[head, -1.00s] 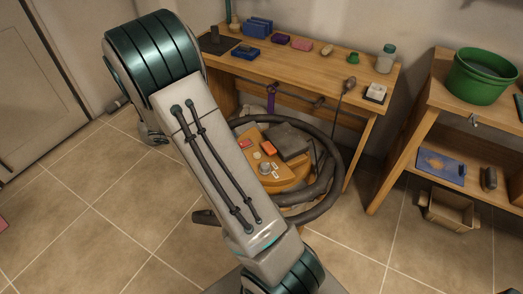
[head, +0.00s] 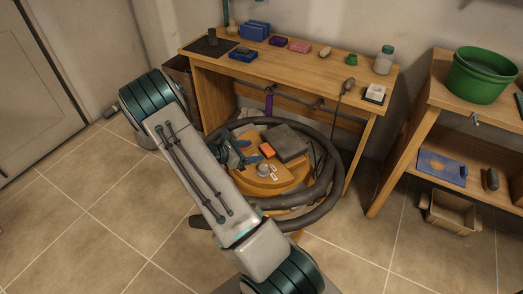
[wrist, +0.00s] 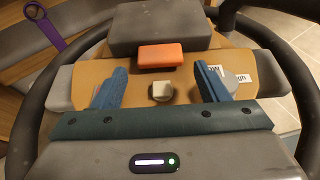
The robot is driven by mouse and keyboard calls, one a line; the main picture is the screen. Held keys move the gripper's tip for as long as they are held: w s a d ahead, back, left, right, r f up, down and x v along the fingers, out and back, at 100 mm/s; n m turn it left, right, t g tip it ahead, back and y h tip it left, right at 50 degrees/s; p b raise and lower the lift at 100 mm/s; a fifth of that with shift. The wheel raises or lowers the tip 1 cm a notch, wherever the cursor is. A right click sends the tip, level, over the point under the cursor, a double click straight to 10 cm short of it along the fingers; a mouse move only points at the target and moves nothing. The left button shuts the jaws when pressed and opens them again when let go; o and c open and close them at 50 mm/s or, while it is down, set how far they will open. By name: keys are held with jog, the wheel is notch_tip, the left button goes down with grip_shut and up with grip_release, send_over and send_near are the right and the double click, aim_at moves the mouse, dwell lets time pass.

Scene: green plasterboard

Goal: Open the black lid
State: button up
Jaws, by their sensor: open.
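I cannot tell for sure which part is the black lid. A dark grey, flat-topped block (head: 288,141) sits at the back of a round orange top (head: 290,180) under the workbench; the block also shows at the top of the wrist view (wrist: 160,27). My gripper (head: 254,159) is over the left part of the orange top. In the wrist view its blue fingers (wrist: 160,88) are wide apart and empty. A small pale cube-like piece on a dark round base (wrist: 160,91) shows between them, apart from both fingers. The dark block is beyond the fingertips.
An orange block (head: 267,150) lies in front of the dark block. A thick dark hose (head: 325,205) loops around the orange top. The wooden workbench (head: 300,62) overhangs behind, with several items on it. A shelf (head: 437,135) stands at right. Floor at left is clear.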

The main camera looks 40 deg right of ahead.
aim_at(266, 149)
jog(key=shift+x, duration=2.6)
